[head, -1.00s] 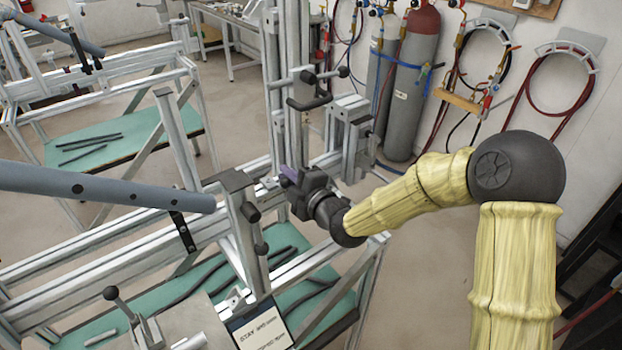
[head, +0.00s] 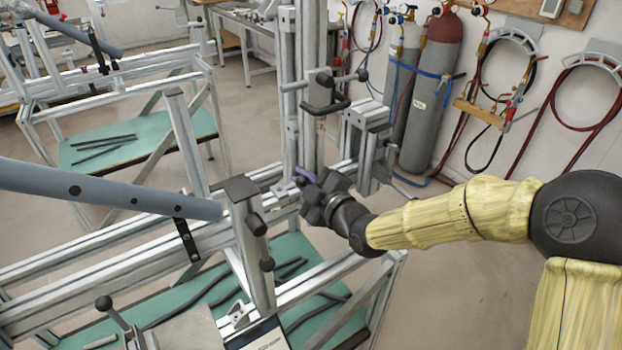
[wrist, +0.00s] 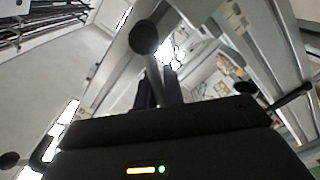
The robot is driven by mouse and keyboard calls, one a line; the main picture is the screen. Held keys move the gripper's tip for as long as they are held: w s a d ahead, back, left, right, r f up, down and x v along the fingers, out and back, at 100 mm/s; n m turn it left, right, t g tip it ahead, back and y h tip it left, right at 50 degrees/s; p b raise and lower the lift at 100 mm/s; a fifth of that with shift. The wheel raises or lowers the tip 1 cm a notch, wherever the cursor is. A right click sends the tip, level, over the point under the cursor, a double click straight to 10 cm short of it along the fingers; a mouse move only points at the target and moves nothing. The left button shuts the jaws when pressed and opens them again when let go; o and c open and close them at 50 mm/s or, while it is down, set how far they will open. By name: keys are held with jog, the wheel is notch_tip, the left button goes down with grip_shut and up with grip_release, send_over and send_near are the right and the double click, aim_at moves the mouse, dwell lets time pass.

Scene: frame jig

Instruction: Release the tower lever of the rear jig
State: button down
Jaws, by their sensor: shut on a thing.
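In the head view my gripper (head: 306,178) is at the foot of the upright tower (head: 308,130) on the jig frame, low on its right side. In the wrist view my gripper (wrist: 158,92) is shut on a lever, a thin rod with a round black knob (wrist: 143,37). The knob sticks out beyond the fingers. The lever is hidden behind my gripper in the head view. Higher on the tower is a dark clamp with a black-knobbed handle (head: 325,92), apart from my gripper.
A grey-blue tube (head: 100,188) lies across the jig at the left, near a short post (head: 246,230). A second jig (head: 115,90) stands behind at the left. Gas cylinders (head: 433,90) and hoses line the back wall. The floor right of the jig is clear.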

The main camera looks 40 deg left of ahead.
dwell(0.3)
jog(key=c, duration=1.5)
grip_release()
jog(key=shift+r, duration=0.1)
